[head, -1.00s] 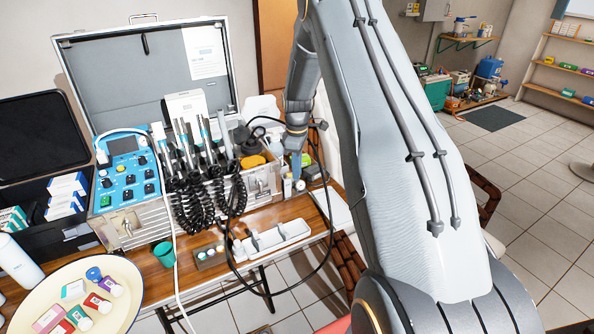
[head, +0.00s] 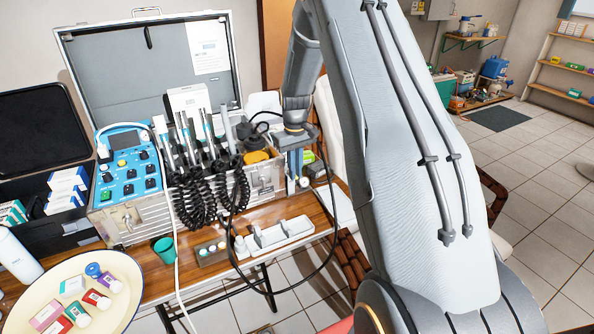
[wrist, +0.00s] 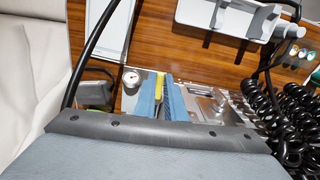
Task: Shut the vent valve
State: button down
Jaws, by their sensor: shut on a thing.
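My gripper (head: 294,174) reaches down at the right end of the metal dental case (head: 262,180). In the wrist view its two blue fingers (wrist: 162,98) are closed on a narrow yellow piece, which looks like the vent valve's lever (wrist: 160,82). The yellow lever shows as a thin strip between the fingers, in line with them. The valve body is hidden under the fingers. A small round white gauge (wrist: 131,79) sits just left of the fingers. In the head view my gripper hides the valve.
Black coiled hoses (head: 207,195) hang from the case front, and a black cable loops below my gripper. A white instrument holder (head: 275,236) lies on the wooden table (head: 220,271). A blue control box (head: 128,170) stands at left.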

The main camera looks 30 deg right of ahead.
jog(key=shift+a+r+m, duration=0.1)
jog(key=shift+m, duration=0.2)
dwell(0.4)
jog(key=c, duration=1.8)
grip_release()
jog(key=shift+r+b, duration=1.05)
jog(key=shift+r, duration=2.8)
